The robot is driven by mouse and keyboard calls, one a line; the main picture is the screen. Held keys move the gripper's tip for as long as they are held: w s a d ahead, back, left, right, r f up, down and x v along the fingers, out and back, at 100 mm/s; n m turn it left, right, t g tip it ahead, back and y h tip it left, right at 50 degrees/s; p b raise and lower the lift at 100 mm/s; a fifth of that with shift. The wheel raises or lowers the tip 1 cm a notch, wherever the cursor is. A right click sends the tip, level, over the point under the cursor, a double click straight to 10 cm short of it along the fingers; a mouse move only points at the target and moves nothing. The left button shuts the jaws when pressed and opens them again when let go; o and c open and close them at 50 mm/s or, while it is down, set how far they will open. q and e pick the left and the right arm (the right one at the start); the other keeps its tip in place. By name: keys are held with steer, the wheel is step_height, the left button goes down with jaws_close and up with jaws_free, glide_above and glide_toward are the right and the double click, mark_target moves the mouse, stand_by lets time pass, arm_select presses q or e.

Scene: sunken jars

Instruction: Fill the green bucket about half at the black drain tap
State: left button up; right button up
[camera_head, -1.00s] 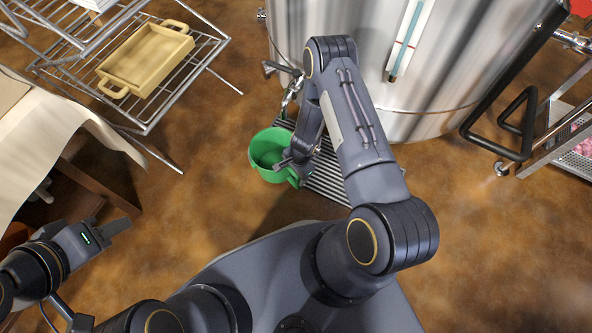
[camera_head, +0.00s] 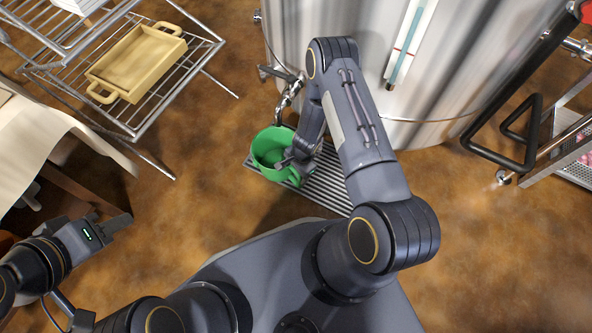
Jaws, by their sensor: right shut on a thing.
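The green bucket (camera_head: 265,159) stands upright, or nearly so, over the left part of a slatted floor grate. Whether it rests on the grate or hangs just above it is unclear. My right gripper (camera_head: 287,162) is shut on the bucket's right side; the forearm hides part of the grip. The drain tap (camera_head: 291,92) sticks out low on the steel tank, and its dark spout end (camera_head: 278,117) is at the bucket's back rim in the picture. No water stream is visible. My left gripper (camera_head: 112,224) is at the lower left, away from the bucket, and its finger gap is unclear.
The large steel tank (camera_head: 340,60) fills the back. The slatted grate (camera_head: 325,182) lies in front of it. A wire rack (camera_head: 170,85) with a tan tray (camera_head: 135,62) stands at left, a cloth-covered table (camera_head: 45,140) nearer. A black-handled cart (camera_head: 530,150) is at right.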

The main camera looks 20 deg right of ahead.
steer(key=shift+f, duration=0.2)
steer(key=o, duration=1.5)
steer(key=shift+r, duration=0.1)
steer(key=r, duration=0.2)
steer(key=r+p, duration=0.1)
steer(key=r, duration=0.1)
steer(key=d+r+p, duration=0.1)
steer(key=r, duration=0.1)
steer(key=shift+s+r, duration=0.1)
steer(key=shift+s+r+p, duration=0.1)
steer(key=shift+r+p, duration=0.35)
steer(key=shift+r, duration=0.25)
